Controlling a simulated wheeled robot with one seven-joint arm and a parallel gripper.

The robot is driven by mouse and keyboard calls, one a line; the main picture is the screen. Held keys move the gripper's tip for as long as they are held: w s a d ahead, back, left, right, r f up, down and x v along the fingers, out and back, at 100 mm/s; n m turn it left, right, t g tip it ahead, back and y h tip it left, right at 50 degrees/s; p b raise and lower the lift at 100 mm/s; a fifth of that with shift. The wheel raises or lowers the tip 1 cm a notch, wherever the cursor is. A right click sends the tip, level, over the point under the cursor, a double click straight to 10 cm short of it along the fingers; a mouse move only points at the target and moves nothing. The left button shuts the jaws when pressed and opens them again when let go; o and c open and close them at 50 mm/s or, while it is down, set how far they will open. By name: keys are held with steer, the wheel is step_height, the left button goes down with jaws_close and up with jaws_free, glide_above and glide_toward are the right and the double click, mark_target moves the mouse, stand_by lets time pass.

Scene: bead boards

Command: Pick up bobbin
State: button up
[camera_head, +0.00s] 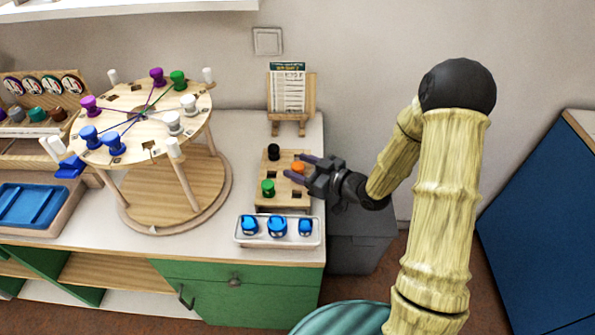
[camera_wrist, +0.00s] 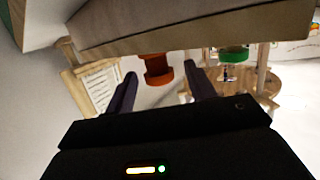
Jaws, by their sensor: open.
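A small wooden bead board (camera_head: 285,197) with holes holds a black bobbin (camera_head: 273,152), an orange bobbin (camera_head: 298,168) and a green bobbin (camera_head: 268,188). My gripper (camera_head: 296,166) reaches in from the right, level with the orange bobbin and partly covering it. In the wrist view the picture is turned over. The orange bobbin (camera_wrist: 156,68) shows between the tips of my two dark fingers (camera_wrist: 160,72), with space on both sides. My gripper is open and holds nothing. The green bobbin (camera_wrist: 233,56) is off to the right there.
A white tray (camera_head: 279,243) with blue pieces lies in front of the board. A small easel with a card (camera_head: 288,88) stands behind. A round wooden stand (camera_head: 128,160) with several coloured bobbins and strings is at left. The cabinet edge lies close to the board's right side.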

steer(key=shift+w+a+f, duration=0.1)
steer(key=shift+w+a, duration=0.25)
steer(key=shift+a, duration=0.15)
steer(key=shift+c, duration=0.4)
steer(key=c, duration=1)
